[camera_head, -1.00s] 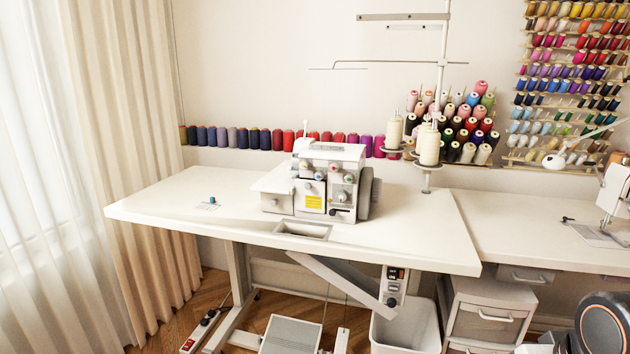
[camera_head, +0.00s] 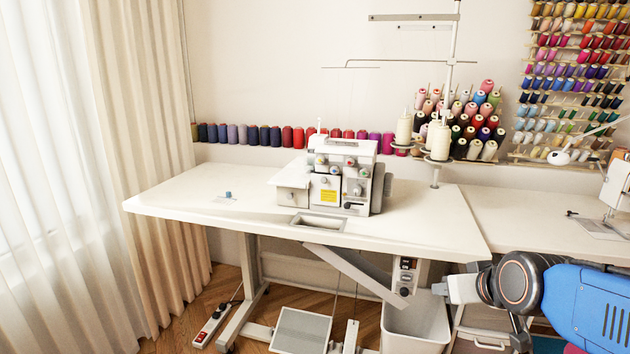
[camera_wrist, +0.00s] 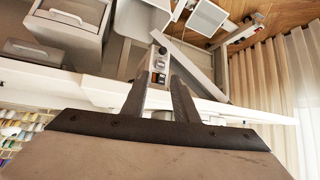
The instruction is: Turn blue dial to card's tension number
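A white overlock sewing machine (camera_head: 353,192) stands on the white table. Several small coloured dials sit on its upper front; which one is the blue dial is too small to tell. A yellow label (camera_head: 328,196) is on its front. I cannot read any number. My gripper's two dark fingers stand apart and empty in the wrist view (camera_wrist: 160,85). My arm is at the lower right, well away from the machine.
The white table (camera_head: 180,207) has free room left of the machine. A thread stand (camera_head: 436,140) with cream cones rises at its right. A switch box (camera_head: 405,275) hangs under the front edge, above a white bin (camera_head: 414,325). A second table (camera_head: 525,215) adjoins at right.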

